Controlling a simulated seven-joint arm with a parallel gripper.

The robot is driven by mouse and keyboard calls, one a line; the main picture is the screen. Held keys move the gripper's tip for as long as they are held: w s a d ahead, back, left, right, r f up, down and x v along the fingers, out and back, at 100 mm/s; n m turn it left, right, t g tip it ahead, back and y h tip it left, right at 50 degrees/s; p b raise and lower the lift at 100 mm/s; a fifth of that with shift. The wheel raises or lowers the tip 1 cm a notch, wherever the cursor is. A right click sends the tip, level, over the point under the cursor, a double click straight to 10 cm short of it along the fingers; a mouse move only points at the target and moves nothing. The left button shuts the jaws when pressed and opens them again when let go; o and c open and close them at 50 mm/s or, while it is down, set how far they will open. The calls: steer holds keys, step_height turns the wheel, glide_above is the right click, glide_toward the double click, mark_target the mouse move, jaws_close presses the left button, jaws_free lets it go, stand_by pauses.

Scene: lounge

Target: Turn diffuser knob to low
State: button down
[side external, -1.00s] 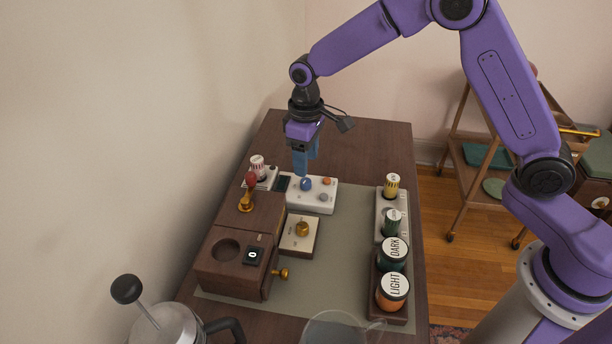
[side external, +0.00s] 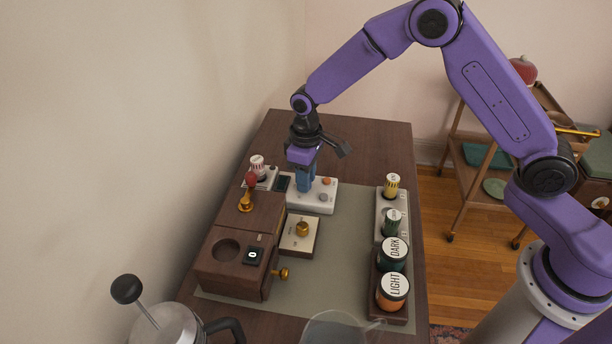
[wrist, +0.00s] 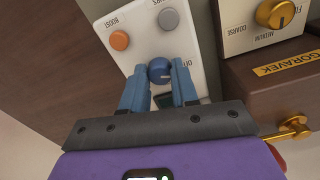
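A blue round knob (wrist: 159,70) sits on a white control panel (wrist: 145,33), seen in the wrist view between my fingers. Its pale pointer mark faces right, toward partly covered lettering. My gripper (wrist: 160,76) is lowered over the panel, its two blue fingers on either side of the knob. The fingers look open, close to the knob's sides; contact is not clear. In the side view my gripper (side external: 305,186) covers the knob, and the panel (side external: 325,200) shows beside it.
An orange button (wrist: 119,40) and a grey button (wrist: 168,19) share the panel. A brass-knobbed box (side external: 300,240) and a wooden grinder (side external: 236,262) stand nearby. Labelled jars (side external: 392,290) stand at the right. The grey mat (side external: 345,255) is clear between.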

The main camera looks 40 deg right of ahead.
steer(key=shift+m, duration=0.3)
steer(key=m, duration=1.3)
stand_by(0.3)
stand_by(0.4)
steer(key=c, duration=0.8)
jaws_free()
steer(key=shift+c, duration=0.2)
steer(key=shift+r, duration=0.1)
step_height(320, 180, up, 17)
steer(key=shift+r, duration=0.15)
